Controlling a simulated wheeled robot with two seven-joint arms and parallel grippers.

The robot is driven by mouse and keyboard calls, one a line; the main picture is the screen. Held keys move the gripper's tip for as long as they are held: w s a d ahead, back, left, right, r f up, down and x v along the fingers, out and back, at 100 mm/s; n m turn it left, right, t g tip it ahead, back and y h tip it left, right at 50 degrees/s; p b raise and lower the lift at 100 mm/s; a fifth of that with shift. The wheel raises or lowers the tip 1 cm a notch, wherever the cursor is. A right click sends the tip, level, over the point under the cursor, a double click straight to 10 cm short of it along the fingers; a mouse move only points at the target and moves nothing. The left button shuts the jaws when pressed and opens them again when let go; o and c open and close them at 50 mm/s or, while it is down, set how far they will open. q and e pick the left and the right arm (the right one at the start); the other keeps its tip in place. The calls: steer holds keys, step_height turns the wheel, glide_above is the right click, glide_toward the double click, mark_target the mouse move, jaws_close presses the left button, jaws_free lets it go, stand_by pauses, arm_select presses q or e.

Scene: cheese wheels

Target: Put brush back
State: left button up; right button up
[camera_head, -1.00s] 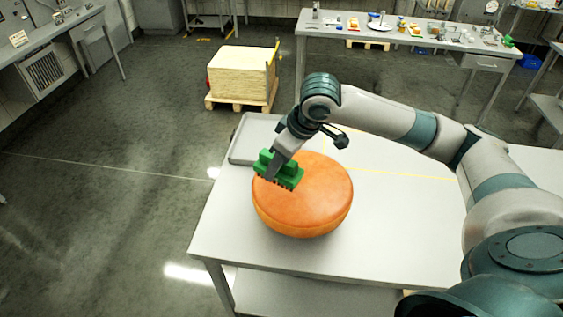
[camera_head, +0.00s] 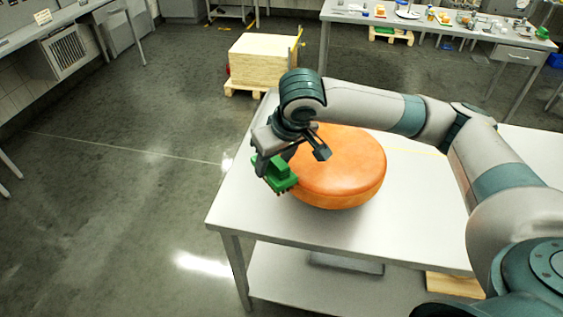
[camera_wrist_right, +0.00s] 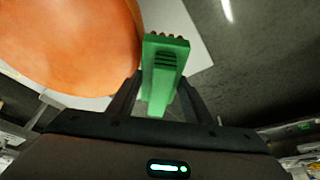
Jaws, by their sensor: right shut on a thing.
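The green brush (camera_head: 277,174) is in my right gripper (camera_head: 268,160), at the left side of the orange cheese wheel (camera_head: 345,168) in the head view. In the right wrist view the brush (camera_wrist_right: 163,70) sits between the two dark fingers (camera_wrist_right: 157,95), with its bristle end pointing away from the wrist. The cheese wheel (camera_wrist_right: 70,45) fills the upper left there. The wheel lies flat on the light table (camera_head: 420,225). The brush is held up near the table's left edge; whether it touches the wheel or table I cannot tell. My left gripper is not in view.
A lower shelf (camera_head: 300,290) under the table holds a grey flat item (camera_head: 346,263). A pallet with stacked boards (camera_head: 262,62) stands on the floor behind. A bench with several small items (camera_head: 440,28) is at the back right. The table right of the wheel is clear.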

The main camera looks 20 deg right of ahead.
mark_target(269, 171)
steer(key=shift+a+f+m+b, duration=0.3)
steer(key=shift+f+b, duration=0.25)
steer(key=shift+f, duration=0.1)
steer(key=shift+a+f+m+b, duration=0.3)
steer(key=shift+f+b, duration=0.2)
steer(key=shift+f, duration=0.1)
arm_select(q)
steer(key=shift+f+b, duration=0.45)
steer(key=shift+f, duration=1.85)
arm_select(e)
steer(key=shift+s+a+f+m+h, duration=0.1)
steer(key=shift+a+f+m+h, duration=0.1)
steer(key=shift+m+h, duration=0.15)
